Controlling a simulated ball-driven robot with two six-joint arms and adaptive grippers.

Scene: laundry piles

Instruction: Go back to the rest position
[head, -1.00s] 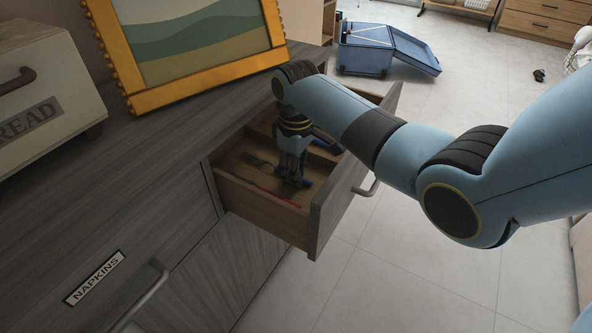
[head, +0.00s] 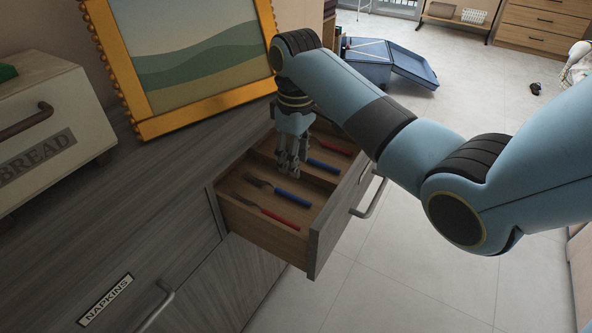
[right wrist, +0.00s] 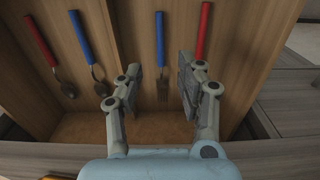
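My right gripper (head: 290,168) hangs over the open drawer (head: 262,233), pointing down. In the right wrist view its two fingers (right wrist: 161,82) are apart with nothing between them; the blue-handled fork (right wrist: 160,45) lies below the gap. That fork also shows in the head view (head: 290,197), flat in the near compartment beside a red-handled utensil (head: 280,219). The other compartment holds a blue-handled spoon (right wrist: 80,35) and a red-handled spoon (right wrist: 38,38). My left gripper is out of view.
The drawer's front panel (head: 342,220) stands out from the grey cabinet, close to my right arm. A yellow-framed picture (head: 195,107) and a bread box (head: 50,125) stand on the cabinet top. A blue open suitcase (head: 375,65) lies on the floor behind.

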